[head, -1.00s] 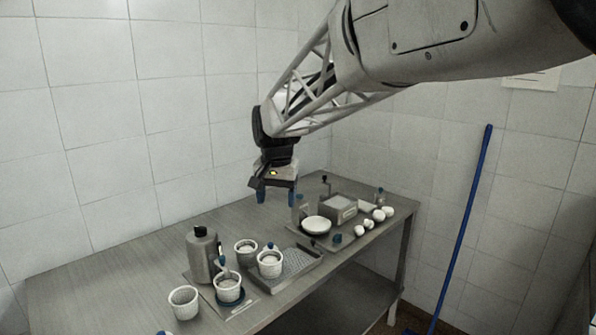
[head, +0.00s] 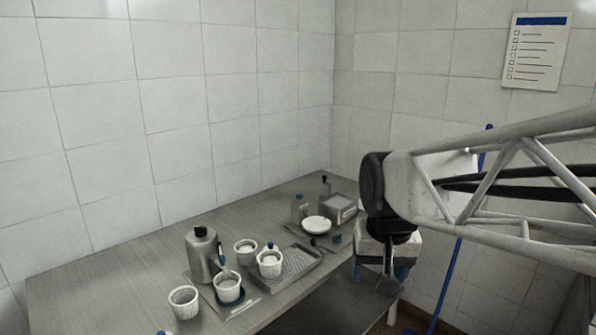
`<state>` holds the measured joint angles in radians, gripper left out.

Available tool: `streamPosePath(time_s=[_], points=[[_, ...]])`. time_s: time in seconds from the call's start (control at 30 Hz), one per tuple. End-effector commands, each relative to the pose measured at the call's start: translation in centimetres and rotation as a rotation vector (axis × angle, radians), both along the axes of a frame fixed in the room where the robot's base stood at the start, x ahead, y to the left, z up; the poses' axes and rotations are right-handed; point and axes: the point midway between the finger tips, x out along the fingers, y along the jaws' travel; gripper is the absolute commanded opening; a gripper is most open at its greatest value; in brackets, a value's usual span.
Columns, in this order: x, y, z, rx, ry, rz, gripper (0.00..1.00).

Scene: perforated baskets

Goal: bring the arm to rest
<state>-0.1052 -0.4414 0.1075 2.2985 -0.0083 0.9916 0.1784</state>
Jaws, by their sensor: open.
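My gripper (head: 389,285) hangs pointing down in the head view, in front of the right end of the table (head: 130,262). It is open, and I see nothing between its fingers. It is apart from the baskets. Several white perforated baskets stand on the table: an empty-looking one (head: 184,303) at the front left, one on a blue-edged base (head: 228,289), one (head: 246,253) behind it, and one (head: 269,264) at the perforated tray. My arm reaches in from the right and hides the table's right end.
A perforated metal tray (head: 297,268), a white bowl (head: 316,225) and a metal box (head: 339,208) are farther right. A blue pole (head: 447,285) leans by the wall. The table's left part is clear.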

Motion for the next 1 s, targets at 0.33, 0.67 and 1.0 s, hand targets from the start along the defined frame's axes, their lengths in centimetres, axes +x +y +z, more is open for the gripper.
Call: streamPosePath(time_s=[0.33, 0.67, 1.0], points=[[-8.7, -3.6, -3.7, -0.021, -0.034, 0.028, 0.68], [-12.1, -4.7, -5.7, -0.033, -0.047, 0.045, 0.68], [-12.1, -4.7, -5.7, -0.033, -0.047, 0.046, 0.68]])
